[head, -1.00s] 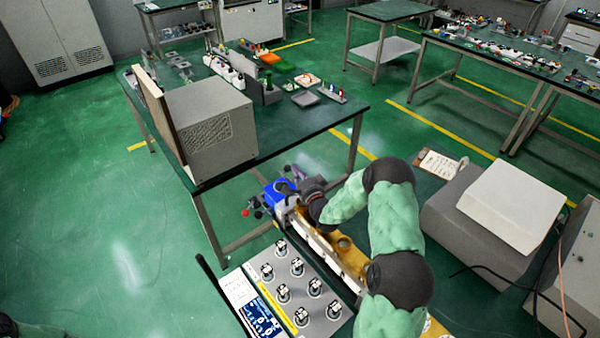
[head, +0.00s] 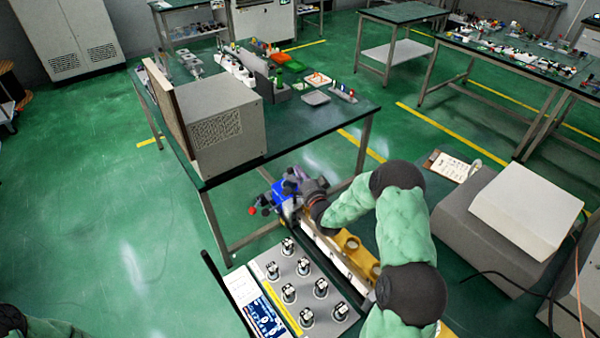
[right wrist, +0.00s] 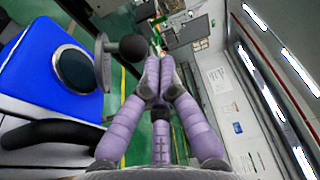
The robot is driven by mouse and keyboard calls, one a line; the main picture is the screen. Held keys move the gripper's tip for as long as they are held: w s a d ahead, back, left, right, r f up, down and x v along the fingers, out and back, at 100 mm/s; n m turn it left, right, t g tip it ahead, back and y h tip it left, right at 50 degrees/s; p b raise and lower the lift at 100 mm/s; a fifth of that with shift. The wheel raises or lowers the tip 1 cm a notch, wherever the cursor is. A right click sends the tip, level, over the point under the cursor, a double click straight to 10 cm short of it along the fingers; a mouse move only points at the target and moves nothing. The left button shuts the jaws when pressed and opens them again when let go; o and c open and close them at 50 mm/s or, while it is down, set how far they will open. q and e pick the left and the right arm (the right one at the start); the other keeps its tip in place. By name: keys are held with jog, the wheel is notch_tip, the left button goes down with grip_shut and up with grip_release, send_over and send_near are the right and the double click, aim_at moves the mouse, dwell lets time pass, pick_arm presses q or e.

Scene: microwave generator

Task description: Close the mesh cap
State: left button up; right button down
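My right gripper (head: 296,176) is beside a blue unit (head: 283,190) with a red knob and dark knobs, at the far end of a long instrument. In the right wrist view its purple fingers (right wrist: 158,72) are drawn together at the tips, with nothing visible between them. A lever with a black ball knob (right wrist: 132,47) stands just left of the fingertips, looking apart from them. The blue unit (right wrist: 45,75) carries a round dark disc with a pale rim (right wrist: 73,68). I cannot tell which part is the mesh cap. My left gripper is out of view.
A grey panel with several knobs (head: 300,292) and a lit blue screen (head: 262,318) lies in front. A table (head: 340,115) behind holds a grey box (head: 225,125) and small parts. Grey boxes (head: 525,210) stand at right. The green floor at left is clear.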

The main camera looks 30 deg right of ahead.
jog(key=shift+s, duration=0.15)
jog(key=s, duration=0.4)
jog(key=s+a, duration=0.1)
jog(key=s, duration=0.6)
jog(key=shift+s+a+f, duration=0.2)
jog(key=shift+s+a, duration=0.1)
jog(key=shift+a, duration=0.1)
